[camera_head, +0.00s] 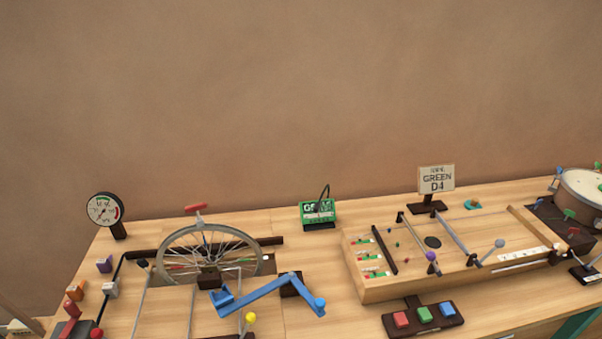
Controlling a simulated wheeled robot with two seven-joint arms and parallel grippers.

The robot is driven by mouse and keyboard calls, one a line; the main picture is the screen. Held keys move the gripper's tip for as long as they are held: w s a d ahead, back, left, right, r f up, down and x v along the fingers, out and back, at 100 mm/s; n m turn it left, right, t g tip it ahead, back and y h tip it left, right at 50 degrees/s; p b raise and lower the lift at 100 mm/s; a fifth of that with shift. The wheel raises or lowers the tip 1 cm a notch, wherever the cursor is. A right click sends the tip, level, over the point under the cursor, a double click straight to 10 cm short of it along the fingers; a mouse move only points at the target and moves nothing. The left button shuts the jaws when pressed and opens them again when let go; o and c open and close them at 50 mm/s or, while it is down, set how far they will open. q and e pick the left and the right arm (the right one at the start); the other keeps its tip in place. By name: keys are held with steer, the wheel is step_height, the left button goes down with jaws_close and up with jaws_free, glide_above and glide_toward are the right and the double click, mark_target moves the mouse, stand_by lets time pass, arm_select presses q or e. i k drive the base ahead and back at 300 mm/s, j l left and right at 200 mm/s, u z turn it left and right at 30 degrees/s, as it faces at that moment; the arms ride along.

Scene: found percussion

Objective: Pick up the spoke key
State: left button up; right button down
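A small red T-shaped piece (196,207) stands at the top of the spoked wheel (163,246); it may be the spoke key, but it is too small to be certain. The wheel stands upright in a dark frame at the left of the bench. Neither of my grippers shows in the head view.
A blue crank (258,291) lies in front of the wheel. A dial gauge (103,210) stands at the back left. A wooden stringed box (400,284), a button panel (424,317) and a drum (585,187) fill the right.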

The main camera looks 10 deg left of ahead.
mark_target(199, 221)
steer(key=k+j+u, duration=0.15)
steer(key=u, duration=0.7)
